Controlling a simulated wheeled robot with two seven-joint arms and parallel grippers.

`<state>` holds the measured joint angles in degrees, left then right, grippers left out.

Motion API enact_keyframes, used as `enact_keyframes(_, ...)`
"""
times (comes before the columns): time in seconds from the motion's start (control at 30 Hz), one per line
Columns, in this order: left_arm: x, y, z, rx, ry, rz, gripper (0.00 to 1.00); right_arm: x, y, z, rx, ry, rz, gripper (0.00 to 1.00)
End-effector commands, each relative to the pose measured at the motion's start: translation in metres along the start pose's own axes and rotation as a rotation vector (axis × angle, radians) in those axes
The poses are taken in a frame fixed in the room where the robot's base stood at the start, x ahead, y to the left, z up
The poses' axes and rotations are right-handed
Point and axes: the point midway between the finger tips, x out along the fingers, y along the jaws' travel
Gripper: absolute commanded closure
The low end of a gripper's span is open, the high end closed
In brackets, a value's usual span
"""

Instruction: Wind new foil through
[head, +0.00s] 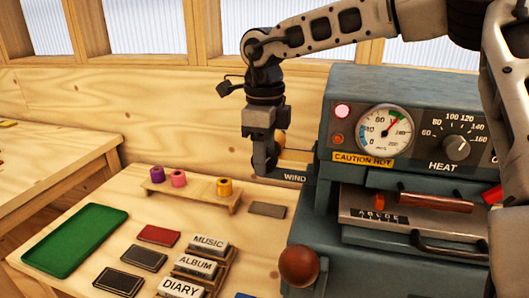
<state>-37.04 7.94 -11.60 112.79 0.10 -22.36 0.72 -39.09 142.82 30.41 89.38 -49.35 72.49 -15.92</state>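The grey foil machine (345,235) stands at the right. A label reading WIND (295,178) is at its left side. My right gripper (265,165) points down beside this label, at the machine's left edge. A small gold-coloured part (281,142) shows just behind the gripper, partly hidden. I cannot tell whether the fingers touch or hold it. A wooden rack (203,199) on the table holds a purple roll (157,174), a pink roll (178,178) and a gold roll (224,187). My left gripper is not in view.
The machine has a gauge (384,130), a HEAT dial (456,147), a lit red lamp (342,111) and a brown ball knob (299,266). A green tray (76,239), dark and red booklets, and blocks reading MUSIC (208,244), ALBUM and DIARY lie on the table.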

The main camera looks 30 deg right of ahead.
Motion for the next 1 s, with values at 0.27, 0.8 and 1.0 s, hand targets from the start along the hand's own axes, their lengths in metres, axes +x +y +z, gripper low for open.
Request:
enact_keyframes(0.27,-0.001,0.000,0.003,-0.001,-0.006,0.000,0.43,0.000,0.000,0.000,0.000,-0.001,0.000,1.00)
enact_keyframes(0.8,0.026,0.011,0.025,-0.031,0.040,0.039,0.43,0.004,-0.001,-0.006,0.002,-0.350,-0.001,1.00)
enact_keyframes(1.0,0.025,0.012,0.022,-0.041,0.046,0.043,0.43,0.000,-0.001,-0.006,0.001,-0.375,-0.001,1.00)
